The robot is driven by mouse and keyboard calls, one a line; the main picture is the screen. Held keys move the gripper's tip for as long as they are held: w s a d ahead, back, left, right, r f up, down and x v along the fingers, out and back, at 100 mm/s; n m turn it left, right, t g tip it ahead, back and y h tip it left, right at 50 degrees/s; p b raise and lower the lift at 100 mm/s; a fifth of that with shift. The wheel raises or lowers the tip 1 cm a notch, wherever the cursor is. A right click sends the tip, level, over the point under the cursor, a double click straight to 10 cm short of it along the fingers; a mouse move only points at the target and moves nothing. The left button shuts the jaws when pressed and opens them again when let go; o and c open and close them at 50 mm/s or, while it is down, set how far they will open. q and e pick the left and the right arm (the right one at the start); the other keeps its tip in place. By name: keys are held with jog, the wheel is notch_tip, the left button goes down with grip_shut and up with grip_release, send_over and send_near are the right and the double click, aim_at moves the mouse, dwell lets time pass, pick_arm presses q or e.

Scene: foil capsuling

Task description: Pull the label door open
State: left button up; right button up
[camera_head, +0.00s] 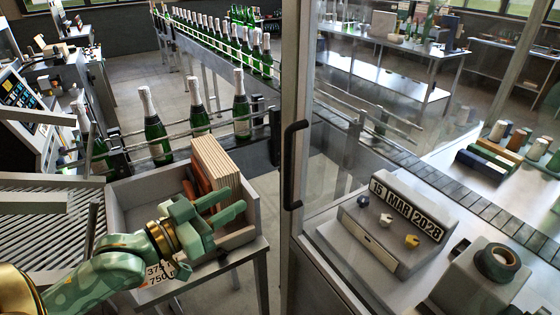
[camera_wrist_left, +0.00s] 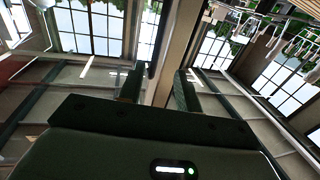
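The label door is a clear glass panel in a pale metal frame (camera_head: 296,62), standing upright right of centre. Its black bar handle (camera_head: 291,168) is on the near edge of the frame. My left gripper (camera_head: 238,208) is over the grey bin, left of the handle and apart from it in the head view. Its two fingers point toward the door. In the left wrist view my left gripper (camera_wrist_left: 159,88) has its fingers spread, with nothing held between them. A pale upright frame shows beyond the gap. My right gripper is not in view.
A grey bin (camera_head: 122,203) with cardboard-coloured sheets (camera_head: 214,162) sits under my left gripper. Green bottles (camera_head: 154,128) stand on a conveyor behind. Behind the glass are a date block (camera_head: 404,208) reading 15 MAR 2028 and a grey device (camera_head: 484,280).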

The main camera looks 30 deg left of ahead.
aim_at(285, 171)
pick_arm(q)
jog(key=p+x, duration=0.1)
jog(key=x, duration=1.5)
jog(key=shift+d, duration=0.15)
jog(key=shift+s, duration=0.1)
grip_shut()
